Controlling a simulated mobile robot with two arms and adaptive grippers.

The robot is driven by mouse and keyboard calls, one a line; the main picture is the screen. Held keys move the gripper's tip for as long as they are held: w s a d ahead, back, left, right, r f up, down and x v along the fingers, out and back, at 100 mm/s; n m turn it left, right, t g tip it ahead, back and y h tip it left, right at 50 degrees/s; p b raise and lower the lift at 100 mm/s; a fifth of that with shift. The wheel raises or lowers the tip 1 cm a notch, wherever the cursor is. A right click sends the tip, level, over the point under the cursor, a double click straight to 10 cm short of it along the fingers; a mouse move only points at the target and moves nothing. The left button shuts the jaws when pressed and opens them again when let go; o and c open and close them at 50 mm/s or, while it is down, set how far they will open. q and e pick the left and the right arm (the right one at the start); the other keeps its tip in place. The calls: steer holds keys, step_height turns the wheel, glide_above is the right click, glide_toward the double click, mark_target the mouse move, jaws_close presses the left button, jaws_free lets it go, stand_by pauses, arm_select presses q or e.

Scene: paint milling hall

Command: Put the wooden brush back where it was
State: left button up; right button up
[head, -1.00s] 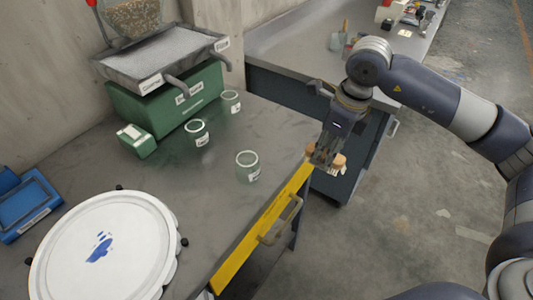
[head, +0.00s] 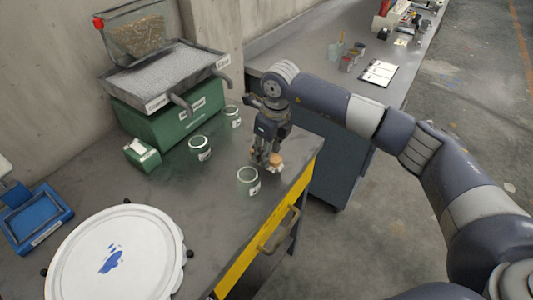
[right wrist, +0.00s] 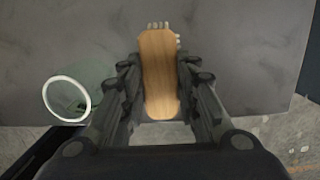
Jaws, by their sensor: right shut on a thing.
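The wooden brush (head: 276,160) is in my right gripper (head: 266,162), over the right part of the grey bench near its yellow front edge. In the right wrist view the brush (right wrist: 159,75) shows as a tan wooden back with pale bristles peeking out at its far end. The fingers of the right gripper (right wrist: 155,95) are on both sides of it. I cannot tell whether the bristles touch the bench top. My left gripper is not in view.
A glass jar (head: 248,181) stands just left of the brush, with two more jars (head: 200,148) (head: 233,117) behind. A green machine (head: 185,115) stands at the back. A white round lid (head: 118,255) lies front left. Bare bench (head: 205,200) lies between.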

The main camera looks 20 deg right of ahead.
steer(key=shift+f, duration=0.6)
steer(key=shift+f+p, duration=0.3)
steer(key=shift+f, duration=0.15)
steer(key=o, duration=0.6)
steer(key=shift+f+b, duration=0.1)
steer(key=shift+b, duration=0.2)
steer(key=o, duration=0.4)
